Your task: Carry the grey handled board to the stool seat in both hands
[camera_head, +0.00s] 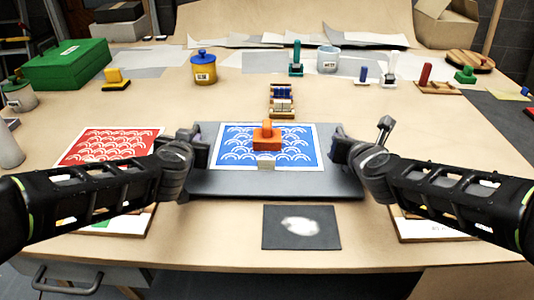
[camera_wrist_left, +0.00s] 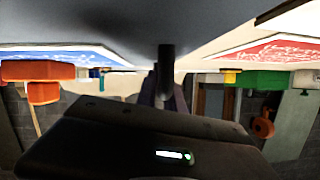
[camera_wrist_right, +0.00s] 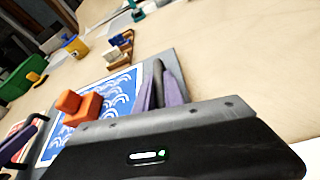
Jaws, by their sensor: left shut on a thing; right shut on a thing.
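The grey handled board (camera_head: 275,186) is in front of me in the head view. My left gripper (camera_head: 201,146) is shut on the handle at the board's left side. My right gripper (camera_head: 345,148) is shut on the handle at its right side. The right wrist view also shows the orange block (camera_wrist_right: 82,107) on the panel. I cannot tell whether the board touches the table. No stool seat shows in these views.
A red wave-patterned panel (camera_head: 110,146) lies left of the board. A dark square with a white patch (camera_head: 301,227) lies in front. A small rack (camera_head: 282,100) stands close behind, and a yellow pot (camera_head: 204,68) farther back. A green box (camera_head: 66,64) is at the back left.

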